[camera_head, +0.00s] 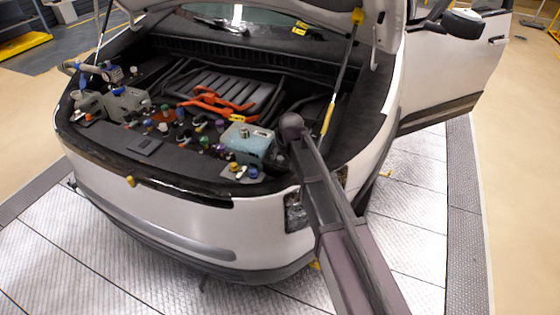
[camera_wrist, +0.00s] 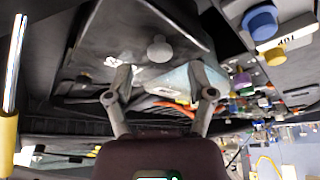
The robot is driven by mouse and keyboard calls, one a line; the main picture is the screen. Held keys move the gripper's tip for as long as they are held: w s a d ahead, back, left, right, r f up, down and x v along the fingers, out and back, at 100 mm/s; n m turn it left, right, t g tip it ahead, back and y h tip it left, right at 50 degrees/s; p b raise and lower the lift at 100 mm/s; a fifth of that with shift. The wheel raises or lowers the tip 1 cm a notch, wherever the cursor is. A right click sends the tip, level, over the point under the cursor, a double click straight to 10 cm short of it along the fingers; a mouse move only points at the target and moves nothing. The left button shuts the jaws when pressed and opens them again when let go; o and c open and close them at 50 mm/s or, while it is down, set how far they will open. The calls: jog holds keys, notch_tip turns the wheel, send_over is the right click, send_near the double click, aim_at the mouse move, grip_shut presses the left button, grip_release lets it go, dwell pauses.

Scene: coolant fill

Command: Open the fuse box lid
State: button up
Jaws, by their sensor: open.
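In the wrist view a dark flat panel with a round grey knob (camera_wrist: 160,48) fills the upper middle; it looks like the fuse box lid (camera_wrist: 112,35). I cannot tell whether it is closed or raised. My gripper (camera_wrist: 159,70) is open and empty, its two fingers apart on either side just below the knob, with no clear contact. A pale blue tank (camera_wrist: 183,80) shows behind the fingers. In the head view my arm reaches into the right side of the engine bay, and hides the gripper and the lid.
The blue coolant tank (camera_head: 248,145) stands left of my arm, with several coloured caps around it. Orange cables (camera_head: 215,103) cross the bay's middle. A hood strut (camera_head: 333,105) rises at the right; it is close at left in the wrist view (camera_wrist: 15,70). The raised hood is above.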

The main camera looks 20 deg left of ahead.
jog(key=shift+b+x, duration=0.8)
jog(key=shift+x, duration=0.35)
grip_shut()
jog(key=shift+a+r, duration=0.1)
